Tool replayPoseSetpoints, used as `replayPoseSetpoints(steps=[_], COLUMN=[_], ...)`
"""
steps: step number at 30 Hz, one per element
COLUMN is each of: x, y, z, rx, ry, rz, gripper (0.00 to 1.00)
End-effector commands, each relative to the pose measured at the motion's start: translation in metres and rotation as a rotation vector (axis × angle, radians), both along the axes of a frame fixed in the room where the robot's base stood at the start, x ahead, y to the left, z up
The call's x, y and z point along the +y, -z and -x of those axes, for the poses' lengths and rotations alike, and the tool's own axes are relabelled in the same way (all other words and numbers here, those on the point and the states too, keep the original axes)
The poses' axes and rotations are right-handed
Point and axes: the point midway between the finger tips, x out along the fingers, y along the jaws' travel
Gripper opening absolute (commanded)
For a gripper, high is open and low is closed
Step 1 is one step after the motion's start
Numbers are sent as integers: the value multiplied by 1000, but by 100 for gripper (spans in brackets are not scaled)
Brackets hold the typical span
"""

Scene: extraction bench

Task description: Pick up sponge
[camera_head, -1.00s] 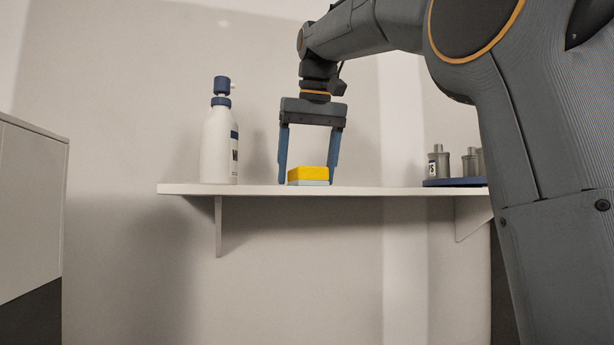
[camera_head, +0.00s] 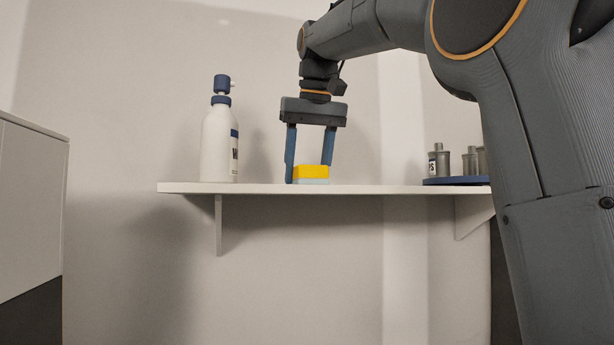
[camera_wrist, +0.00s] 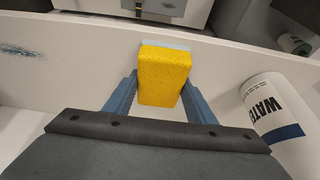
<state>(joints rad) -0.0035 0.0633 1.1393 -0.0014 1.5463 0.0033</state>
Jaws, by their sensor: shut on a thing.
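The sponge (camera_head: 311,171) is a yellow block with a pale blue-grey layer underneath. It rests on the white wall shelf (camera_head: 380,189). In the wrist view the sponge (camera_wrist: 163,76) lies between the two blue fingers. My gripper (camera_head: 308,172) points straight down over the shelf, with one finger at each side of the sponge. It is shut on the sponge. The finger tips are partly hidden behind the sponge in the wrist view.
A white bottle with a blue cap (camera_head: 219,140) stands left of the sponge; its label shows in the wrist view (camera_wrist: 274,112). Grey bottles (camera_head: 470,160) stand on a blue tray (camera_head: 455,181) at the right. The shelf between sponge and tray is clear.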

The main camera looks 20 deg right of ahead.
Motion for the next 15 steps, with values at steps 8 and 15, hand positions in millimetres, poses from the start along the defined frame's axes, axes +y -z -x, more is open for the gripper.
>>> replayPoseSetpoints(steps=[8, 15], x=[0, 0], y=[-7, -36], z=[-1, -2], rx=[-2, -3], ry=[0, 0], rz=[0, 0], gripper=[29, 29])
